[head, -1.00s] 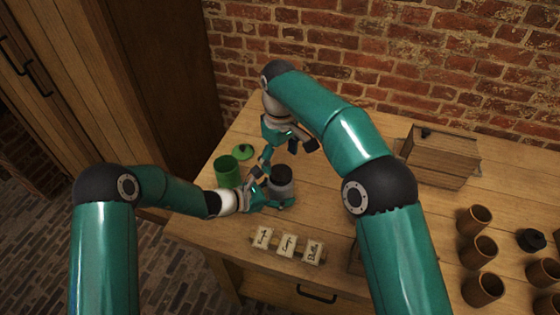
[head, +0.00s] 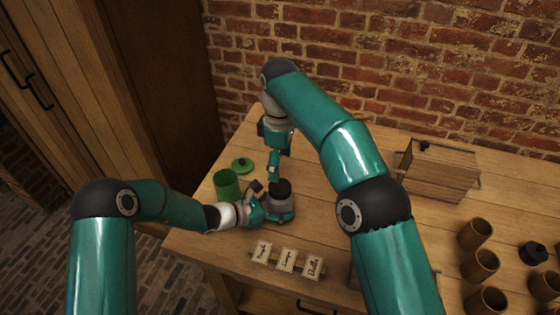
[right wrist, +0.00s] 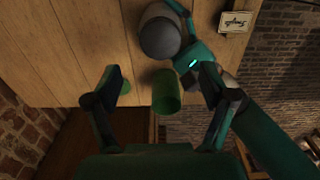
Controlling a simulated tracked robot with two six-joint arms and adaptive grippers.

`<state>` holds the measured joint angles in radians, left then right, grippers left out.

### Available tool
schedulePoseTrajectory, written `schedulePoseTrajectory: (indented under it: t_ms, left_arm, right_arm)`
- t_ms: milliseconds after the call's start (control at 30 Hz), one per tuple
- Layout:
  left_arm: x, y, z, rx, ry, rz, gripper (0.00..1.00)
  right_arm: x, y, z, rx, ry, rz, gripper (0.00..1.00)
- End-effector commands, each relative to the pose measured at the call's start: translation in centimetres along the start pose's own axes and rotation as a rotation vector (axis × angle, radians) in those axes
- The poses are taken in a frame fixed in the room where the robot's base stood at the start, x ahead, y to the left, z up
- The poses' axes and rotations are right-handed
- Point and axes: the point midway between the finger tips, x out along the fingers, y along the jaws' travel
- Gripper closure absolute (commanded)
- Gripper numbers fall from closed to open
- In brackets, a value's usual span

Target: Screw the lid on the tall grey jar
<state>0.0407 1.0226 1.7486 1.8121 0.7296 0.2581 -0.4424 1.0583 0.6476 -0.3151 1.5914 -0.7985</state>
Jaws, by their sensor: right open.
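The tall grey jar (head: 280,204) stands upright near the table's left end, with a dark round top (head: 281,188). I cannot tell if this top is a lid or the opening. In the right wrist view the jar (right wrist: 163,38) is a grey round shape at the top. My left gripper (head: 268,207) has its fingers around the jar from the left, low on its body. My right gripper (head: 275,178) points down just above and behind the jar's top in the head view. Its fingers are spread and empty in the right wrist view (right wrist: 158,100).
A green jar (head: 227,187) and a green lid (head: 242,165) sit to the left. Several lettered cards (head: 287,260) lie in front. A wooden box (head: 440,170), brown cups (head: 480,265) and a black knobbed lid (head: 534,252) are on the right. A brick wall is behind.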

Motion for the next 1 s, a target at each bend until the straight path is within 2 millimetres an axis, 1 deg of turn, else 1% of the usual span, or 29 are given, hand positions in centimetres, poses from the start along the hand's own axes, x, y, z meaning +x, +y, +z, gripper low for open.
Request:
schedulePoseTrajectory:
  t_ms: [167, 267, 367, 600, 700, 833, 1000]
  left_arm:
    - [0.0, 0.1, 0.0, 0.0, 0.0, 0.001, 1.0]
    - [0.0, 0.1, 0.0, 0.0, 0.0, 0.001, 1.0]
    - [0.0, 0.1, 0.0, 0.0, 0.0, 0.001, 1.0]
    - [0.0, 0.1, 0.0, 0.0, 0.0, 0.001, 1.0]
    - [0.0, 0.1, 0.0, 0.0, 0.0, 0.001, 1.0]
    - [0.0, 0.1, 0.0, 0.0, 0.0, 0.001, 1.0]
    - [0.0, 0.1, 0.0, 0.0, 0.0, 0.001, 1.0]
  right_arm:
    - [0.3, 0.0, 0.0, 0.002, -0.001, -0.001, 0.17]
    - [1.1, 0.0, 0.1, 0.002, -0.002, -0.001, 0.17]
    - [2.2, 0.0, 0.1, 0.003, -0.003, -0.003, 0.17]
    - [5.8, 0.0, 0.1, 0.002, -0.002, -0.003, 0.17]
    - [6.9, 0.0, 0.1, 0.004, -0.001, -0.002, 0.17]
    - [7.8, 0.0, 0.1, 0.004, 0.0, -0.001, 0.17]
    - [8.1, 0.0, 0.0, 0.004, 0.0, 0.0, 0.17]
